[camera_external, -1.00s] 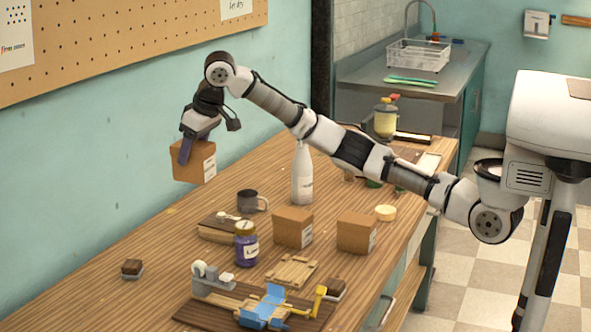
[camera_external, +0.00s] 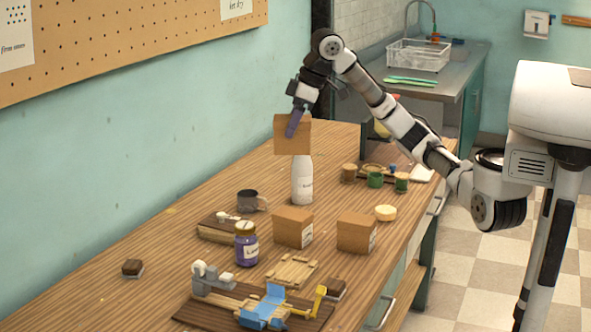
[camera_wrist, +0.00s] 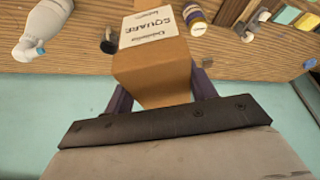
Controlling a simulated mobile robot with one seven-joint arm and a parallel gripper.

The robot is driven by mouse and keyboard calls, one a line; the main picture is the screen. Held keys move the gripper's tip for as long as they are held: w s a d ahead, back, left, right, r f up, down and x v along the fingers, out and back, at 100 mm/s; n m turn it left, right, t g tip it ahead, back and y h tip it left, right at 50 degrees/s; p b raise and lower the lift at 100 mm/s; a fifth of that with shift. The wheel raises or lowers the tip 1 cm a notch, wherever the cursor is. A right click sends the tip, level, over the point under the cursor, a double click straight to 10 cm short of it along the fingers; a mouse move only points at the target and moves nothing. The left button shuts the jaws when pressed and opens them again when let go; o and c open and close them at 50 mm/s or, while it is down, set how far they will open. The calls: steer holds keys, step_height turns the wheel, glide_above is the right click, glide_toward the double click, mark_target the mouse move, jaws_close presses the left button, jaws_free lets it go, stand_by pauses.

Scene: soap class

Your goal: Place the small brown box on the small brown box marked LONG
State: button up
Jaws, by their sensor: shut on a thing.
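My gripper (camera_external: 292,122) is shut on a small brown box (camera_external: 282,135), held in the air above the white bottle in the external view. In the wrist view the held box (camera_wrist: 155,70) sits between my purple fingers (camera_wrist: 160,95), and its white label reads SQUARE. Two more small brown boxes stand on the table: one at the middle (camera_external: 292,227) and one to its right (camera_external: 357,232). Both have a white label on the right side, too small to read, so I cannot tell which is marked LONG.
A white bottle (camera_external: 302,182) stands behind the middle box. A dark mug (camera_external: 248,201), a purple jar (camera_external: 246,246) and a pale round item (camera_external: 385,213) stand near the boxes. Several small jars (camera_external: 375,180) stand at the back right. The left table surface is mostly clear.

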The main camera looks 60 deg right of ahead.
step_height(320, 180, down, 16)
steer(key=shift+f, duration=0.25)
stand_by(0.3)
steer(key=shift+f, duration=0.2)
steer(key=o, duration=1.1)
steer(key=shift+c, duration=0.2)
steer(key=v, duration=1.2)
steer(key=shift+r, duration=0.25)
